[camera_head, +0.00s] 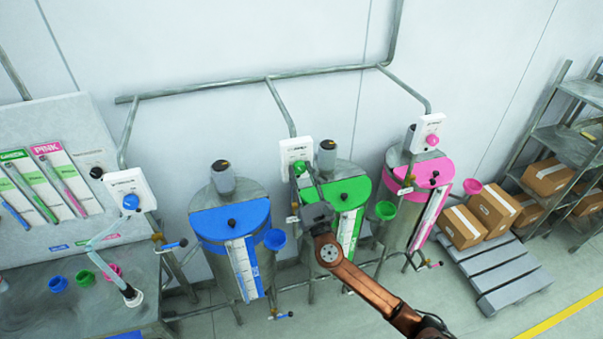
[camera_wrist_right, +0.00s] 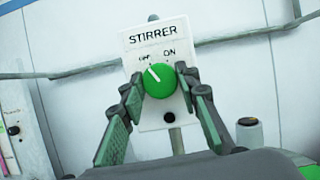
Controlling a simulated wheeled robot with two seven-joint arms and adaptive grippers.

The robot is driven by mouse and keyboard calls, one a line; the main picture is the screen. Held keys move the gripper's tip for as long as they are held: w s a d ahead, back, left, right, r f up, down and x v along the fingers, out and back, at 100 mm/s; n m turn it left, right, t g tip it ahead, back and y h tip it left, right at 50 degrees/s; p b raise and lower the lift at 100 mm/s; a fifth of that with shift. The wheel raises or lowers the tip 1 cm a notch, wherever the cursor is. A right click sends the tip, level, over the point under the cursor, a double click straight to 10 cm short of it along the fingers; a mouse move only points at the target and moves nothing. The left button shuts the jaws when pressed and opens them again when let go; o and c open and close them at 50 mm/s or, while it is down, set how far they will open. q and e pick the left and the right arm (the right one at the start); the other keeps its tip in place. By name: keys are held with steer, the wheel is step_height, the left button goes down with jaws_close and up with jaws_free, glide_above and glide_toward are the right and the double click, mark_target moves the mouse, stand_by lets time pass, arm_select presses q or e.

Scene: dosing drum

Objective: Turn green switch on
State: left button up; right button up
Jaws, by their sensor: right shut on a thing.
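The green switch is a round green knob (camera_wrist_right: 159,80) on a white plate marked STIRRER, with OFF and ON above it. Its white pointer line slants up and left, toward OFF. In the head view the knob (camera_head: 299,168) is on the white box (camera_head: 296,150) above the green-lidded drum (camera_head: 343,192). My right gripper (camera_wrist_right: 160,92) has its two fingers on either side of the knob and is shut on it. My right gripper (camera_head: 303,176) partly covers the box in the head view. My left gripper is not in view.
A blue-lidded drum (camera_head: 230,216) and a pink-lidded drum (camera_head: 420,174) flank the green one. Similar boxes carry a blue knob (camera_head: 130,202) and a pink knob (camera_head: 432,140). A green cup (camera_head: 386,210) hangs near my arm. Cartons (camera_head: 461,226) stand on a pallet (camera_head: 512,278).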

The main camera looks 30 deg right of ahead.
steer(key=shift+m+h, duration=0.4)
steer(key=m+h, duration=0.1)
steer(key=m, duration=0.1)
steer(key=shift+m+g+h+b, duration=0.3)
steer(key=shift+m+b, duration=0.05)
steer(key=shift+m, duration=0.05)
steer(key=m, duration=0.2)
steer(key=m+g+h, duration=0.1)
steer(key=m, duration=0.1)
steer(key=shift+a+h, duration=0.1)
steer(key=shift+h, duration=0.2)
steer(key=m+h, duration=0.1)
steer(key=m, duration=0.1)
steer(key=m+g, duration=0.1)
steer(key=m, duration=0.1)
steer(key=shift+a+m+g+h, duration=0.1)
steer(key=shift+m+g+h, duration=0.2)
steer(key=shift+m+h, duration=0.1)
steer(key=shift+r+m+g+h+p, duration=0.1)
steer(key=shift+m+g+h+p, duration=0.5)
steer(key=shift+m, duration=1.3)
steer(key=o, duration=1.1)
steer(key=shift+o, duration=0.2)
